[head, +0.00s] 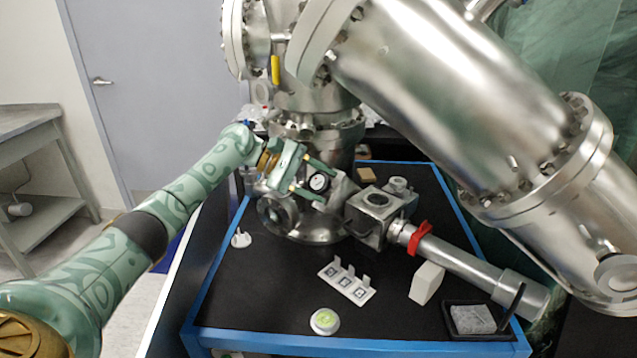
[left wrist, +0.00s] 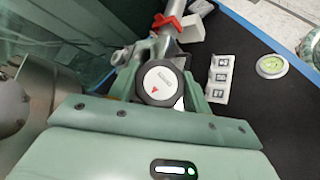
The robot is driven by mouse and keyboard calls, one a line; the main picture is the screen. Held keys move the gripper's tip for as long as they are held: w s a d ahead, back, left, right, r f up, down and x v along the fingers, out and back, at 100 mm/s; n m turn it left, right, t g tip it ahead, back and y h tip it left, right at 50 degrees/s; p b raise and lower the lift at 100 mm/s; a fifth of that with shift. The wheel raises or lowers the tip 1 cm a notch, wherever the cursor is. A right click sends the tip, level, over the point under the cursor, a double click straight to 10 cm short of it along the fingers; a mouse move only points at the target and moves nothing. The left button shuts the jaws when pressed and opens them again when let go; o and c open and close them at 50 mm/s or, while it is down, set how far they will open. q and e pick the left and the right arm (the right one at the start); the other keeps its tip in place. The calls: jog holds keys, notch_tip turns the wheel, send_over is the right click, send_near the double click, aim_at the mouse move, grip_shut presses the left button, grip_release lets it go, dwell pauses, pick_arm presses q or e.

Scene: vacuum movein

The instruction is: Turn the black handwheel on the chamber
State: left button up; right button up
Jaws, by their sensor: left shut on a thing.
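The black handwheel (head: 319,182) is a small round knob with a black rim and a pale face, in the middle of the head view on the steel chamber (head: 318,228). In the left wrist view the handwheel (left wrist: 161,84) shows a white face with a red triangle and small print too small to read. My left gripper (head: 315,180) reaches it from the left, one finger on each side of the rim, and is shut on it. The left wrist view shows the green fingers (left wrist: 160,88) flanking the wheel. My right gripper is not in view.
A steel tube with a red clamp (head: 420,238) runs right from a square block (head: 378,215). On the black, blue-edged table (head: 260,300) stand a white marker stand (head: 347,281), a green level (head: 324,321), a white block (head: 427,283) and a black tray (head: 449,318). A large steel cylinder (head: 440,95) hangs above.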

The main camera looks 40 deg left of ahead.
pick_arm(q)
jog(key=shift+f, duration=0.1)
jog(key=o, duration=1)
jog(key=shift+c, duration=0.2)
jog(key=shift+s+a+r+p, duration=0.1)
jog(key=shift+a+r+p, duration=0.15)
jog(key=shift+r+p, duration=0.05)
jog(key=s+a+b, duration=0.1)
jog(key=s+a, duration=0.3)
jog(key=a, duration=0.5)
jog(key=s+a+b, duration=0.1)
jog(key=s+a, duration=0.4)
jog(key=a, duration=0.4)
jog(key=shift+s+b, duration=0.25)
jog(key=shift+b, duration=0.15)
